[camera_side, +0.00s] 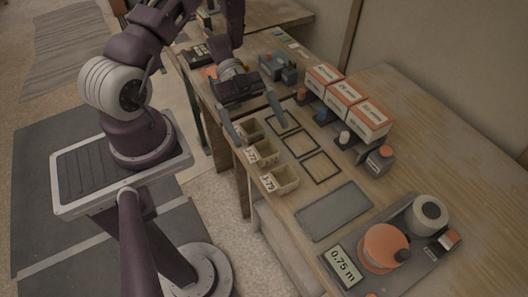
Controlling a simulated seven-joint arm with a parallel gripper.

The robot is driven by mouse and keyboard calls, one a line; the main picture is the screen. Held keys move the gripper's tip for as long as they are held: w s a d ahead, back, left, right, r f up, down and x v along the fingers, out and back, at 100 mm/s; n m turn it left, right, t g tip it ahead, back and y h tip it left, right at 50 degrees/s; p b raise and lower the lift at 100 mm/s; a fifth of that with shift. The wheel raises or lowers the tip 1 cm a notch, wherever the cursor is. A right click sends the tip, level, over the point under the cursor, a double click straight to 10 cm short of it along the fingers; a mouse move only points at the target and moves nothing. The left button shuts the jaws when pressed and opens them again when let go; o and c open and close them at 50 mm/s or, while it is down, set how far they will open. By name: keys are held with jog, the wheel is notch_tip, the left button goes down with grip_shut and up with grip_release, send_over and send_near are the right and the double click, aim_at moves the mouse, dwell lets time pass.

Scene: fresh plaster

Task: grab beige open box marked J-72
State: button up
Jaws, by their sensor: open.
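Three small beige open boxes stand in a row along the table's near left edge: a far box (251,131), a middle box (268,154) and a front box (284,181). The front box has a white label that seems to read J-72. The middle box's label looks similar but is too small to read surely, and the far box's marking is not clear. My gripper (260,130) is open and empty, with its fingers spread wide around or above the far box. I cannot tell its exact height over it.
Three black outlined squares (320,167) lie right of the boxes. Behind them are white-and-orange cartons (358,118) and small bottles (379,161).

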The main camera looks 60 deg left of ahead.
aim_at(266, 159)
notch_tip(266, 159, down, 6)
jog(key=shift+r, duration=0.1)
jog(key=x, duration=0.3)
jog(key=shift+f, duration=0.25)
jog(key=c, duration=1.4)
jog(key=shift+c, duration=0.2)
jog(key=shift+r, duration=0.1)
